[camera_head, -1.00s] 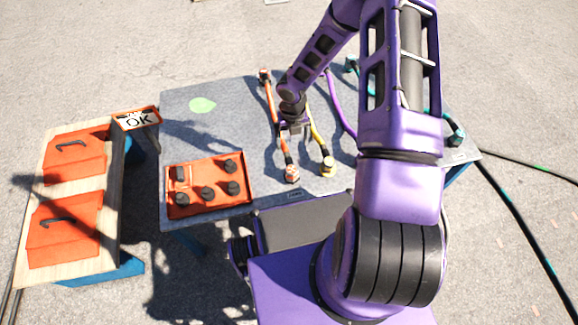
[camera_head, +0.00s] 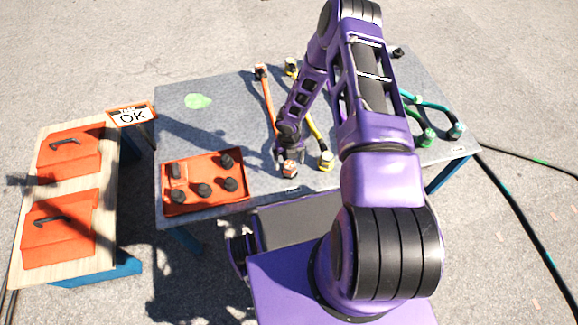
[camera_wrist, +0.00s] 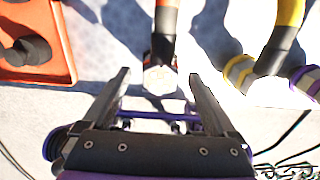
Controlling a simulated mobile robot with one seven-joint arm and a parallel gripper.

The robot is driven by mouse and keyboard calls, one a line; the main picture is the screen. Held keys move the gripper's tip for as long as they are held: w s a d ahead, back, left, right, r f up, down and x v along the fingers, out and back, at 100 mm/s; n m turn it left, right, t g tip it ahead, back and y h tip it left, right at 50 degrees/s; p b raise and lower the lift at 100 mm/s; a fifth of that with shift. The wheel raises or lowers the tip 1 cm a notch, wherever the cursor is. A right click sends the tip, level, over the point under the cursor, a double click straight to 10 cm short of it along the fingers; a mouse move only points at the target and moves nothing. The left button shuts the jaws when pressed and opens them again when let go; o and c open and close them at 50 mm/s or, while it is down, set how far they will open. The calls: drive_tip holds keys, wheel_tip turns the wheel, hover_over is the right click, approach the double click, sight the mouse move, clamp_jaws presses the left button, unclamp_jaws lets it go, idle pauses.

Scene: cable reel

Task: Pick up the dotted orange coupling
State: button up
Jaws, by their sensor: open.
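An orange hose (camera_head: 268,100) lies across the grey table, with a coupling at each end. Its near coupling (camera_head: 289,170), pale and orange, is close to the table's front edge; its dots are too small to make out. In the wrist view this coupling (camera_wrist: 160,78) shows a pale end face below a dark collar. My gripper (camera_head: 288,158) is at this near end, partly hiding the hose. In the wrist view my gripper (camera_wrist: 158,76) is open, with one finger on each side of the coupling and gaps between. The far coupling (camera_head: 261,72) lies at the back.
A yellow hose's near coupling (camera_head: 325,159) lies close on the right; a purple-ringed one (camera_wrist: 306,84) is beyond it. An orange tray (camera_head: 207,205) with several black knobs stands to the left. Green hoses (camera_head: 428,137) lie far right.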

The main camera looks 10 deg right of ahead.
wheel_tip(320, 180, down, 2)
drive_tip(key=shift+f, duration=0.1)
clamp_jaws()
idle(0.5)
